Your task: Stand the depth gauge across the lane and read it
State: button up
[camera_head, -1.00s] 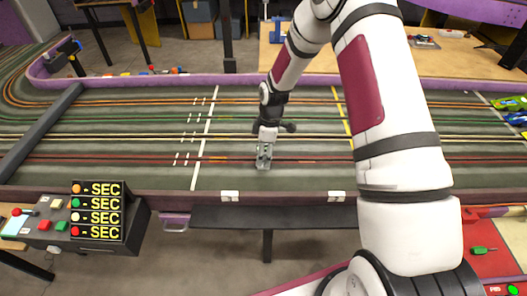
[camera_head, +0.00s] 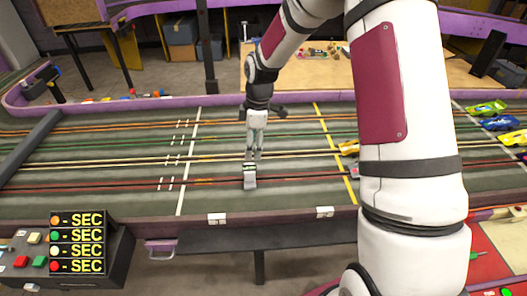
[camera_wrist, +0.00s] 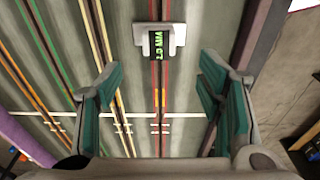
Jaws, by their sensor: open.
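The depth gauge (camera_head: 250,178) is a small pale grey block on the track, at the red lane nearest the front edge. In the wrist view the gauge (camera_wrist: 160,42) sits across the red lane, a foot on each side of the slot. Its dark display shows green characters, turned sideways and too small to read surely. My gripper (camera_head: 253,157) is just above the gauge in the head view. In the wrist view my gripper (camera_wrist: 157,90) has its green-padded fingers spread wide with nothing between them. The gauge lies beyond the fingertips.
A timing box (camera_head: 77,242) with "SEC" labels stands at the front left. Slot cars (camera_head: 500,123) stand at the right of the track. A white line (camera_head: 188,165) and a yellow line (camera_head: 338,155) cross the lanes. A purple wall (camera_head: 180,106) edges the track's far side.

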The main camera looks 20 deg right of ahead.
jog(key=s+r+m+t+h, duration=0.1)
jog(key=s+r+m, duration=0.2)
jog(key=s+r, duration=0.5)
jog(key=s+r+m+t+h, duration=0.1)
jog(key=s+r+m, duration=0.3)
jog(key=r, duration=0.7)
jog(key=s+r+m+t, duration=0.1)
jog(key=s+r+m, duration=0.1)
jog(key=s, duration=0.8)
jog(key=s+a+r+m+t, duration=0.1)
jog(key=s+r+m, duration=0.2)
jog(key=s, duration=0.6)
jog(key=shift+s+m+y, duration=0.3)
jog(key=shift+s+m, duration=0.05)
jog(key=shift+m, duration=0.75)
